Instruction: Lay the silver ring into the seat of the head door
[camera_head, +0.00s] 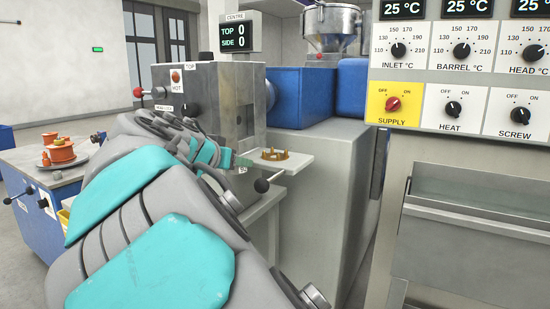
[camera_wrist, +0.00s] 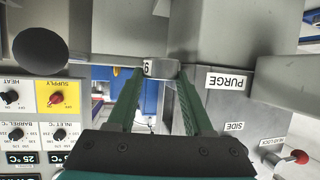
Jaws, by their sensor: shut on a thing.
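In the head view my gripper (camera_head: 241,161) is mostly behind my arm, just left of the head door, and I cannot make out the ring there. The head door (camera_head: 297,164) stands open as a pale flat plate with a brass-coloured, pronged seat (camera_head: 275,155) on it. In the wrist view grey metal surfaces lie close beyond the ring; the seat is not clear there, and I cannot tell whether the ring touches anything.
A lever with a black ball (camera_head: 262,185) sticks out below the door; a dark ball shows close in the wrist view (camera_wrist: 40,50). The grey head block (camera_head: 235,100) stands behind. A control panel (camera_head: 460,70) is at right. A blue cart (camera_head: 45,200) with orange parts is at left.

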